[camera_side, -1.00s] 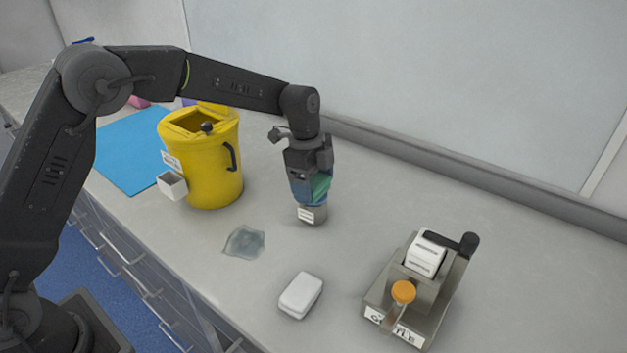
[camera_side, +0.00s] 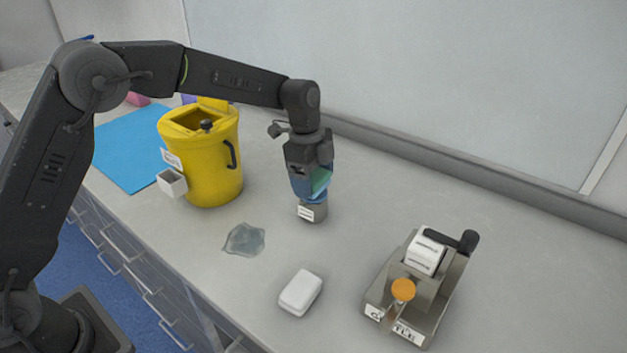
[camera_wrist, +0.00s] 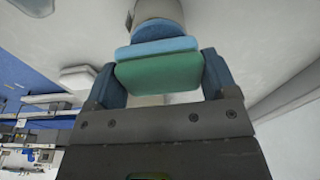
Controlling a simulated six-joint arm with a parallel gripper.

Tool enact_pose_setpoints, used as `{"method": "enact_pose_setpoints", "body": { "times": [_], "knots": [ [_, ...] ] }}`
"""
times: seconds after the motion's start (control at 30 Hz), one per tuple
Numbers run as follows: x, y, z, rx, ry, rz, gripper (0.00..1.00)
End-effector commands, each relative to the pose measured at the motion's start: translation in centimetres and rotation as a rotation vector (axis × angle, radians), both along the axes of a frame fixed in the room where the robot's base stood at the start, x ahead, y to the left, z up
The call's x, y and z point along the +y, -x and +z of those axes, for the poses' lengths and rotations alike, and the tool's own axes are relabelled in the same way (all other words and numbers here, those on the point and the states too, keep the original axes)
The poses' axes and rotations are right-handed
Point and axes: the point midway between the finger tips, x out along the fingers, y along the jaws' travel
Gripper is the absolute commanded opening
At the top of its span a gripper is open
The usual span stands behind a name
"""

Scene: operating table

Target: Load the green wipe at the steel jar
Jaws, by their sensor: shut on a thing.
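The green wipe (camera_wrist: 160,74) sits between the two blue fingers of my gripper (camera_wrist: 162,80) in the wrist view. In the side view my gripper (camera_side: 310,184) is shut on the wipe (camera_side: 321,180), whose green edge shows at the right finger. A light blue layer lies along the wipe's far edge in the wrist view. The steel jar (camera_side: 312,211), with a white label, stands on the counter directly below my gripper. The jar (camera_wrist: 158,12) also shows just beyond the wipe in the wrist view. I cannot tell whether the wipe touches the jar.
A yellow bin (camera_side: 214,165) stands left of the jar, with a white box (camera_side: 172,183) on its side. A clear film (camera_side: 244,239) and a white block (camera_side: 300,292) lie in front. A steel dispenser (camera_side: 416,290) with an orange knob stands at right. A blue mat (camera_side: 125,155) lies behind left.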

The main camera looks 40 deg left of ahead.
Motion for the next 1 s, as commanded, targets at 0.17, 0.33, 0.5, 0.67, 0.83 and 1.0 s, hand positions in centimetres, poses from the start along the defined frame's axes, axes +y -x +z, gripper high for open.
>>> {"method": "enact_pose_setpoints", "body": {
  "times": [0.17, 0.33, 0.5, 0.67, 0.83, 1.0],
  "knots": [
    [0.0, 0.0, 1.5, -0.004, 0.001, 0.0, 0.6],
    [0.0, 0.0, 2.8, -0.003, 0.001, 0.0, 0.6],
    [0.0, 0.0, 4.1, -0.004, 0.001, 0.001, 0.6],
    [0.0, -0.1, 5.3, -0.004, 0.001, 0.001, 0.6],
    [0.0, 0.0, 5.9, -0.001, 0.0, 0.001, 0.6],
    [0.0, 0.0, 5.9, -0.002, 0.0, 0.0, 0.6]
  ]
}}
